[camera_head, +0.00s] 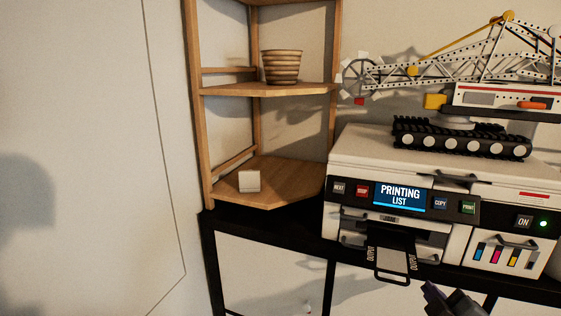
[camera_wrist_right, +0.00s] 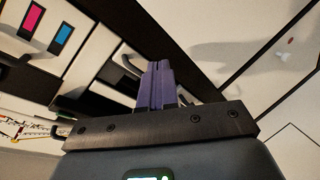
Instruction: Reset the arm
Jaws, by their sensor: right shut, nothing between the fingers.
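My right gripper (camera_head: 430,290) shows at the bottom of the head view, below and in front of the printer (camera_head: 400,165). Its purple fingers are together and hold nothing. In the right wrist view the shut fingers (camera_wrist_right: 157,84) point toward the printer's lower front and the dark shelf edge, apart from them. The printer's screen (camera_head: 399,196) reads "PRINTING LIST", and a green light glows beside its ON button. An output tray (camera_head: 392,278) sticks out of its front, just left of my right gripper. My left gripper is not in view.
A wooden corner shelf (camera_head: 265,90) stands left of the printer, with a ribbed pot (camera_head: 281,67) above and a small white block (camera_head: 249,181) below. A toy crane (camera_head: 462,138) stands on the printer. The black-framed stand (camera_head: 270,233) runs beneath. Room in front looks free.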

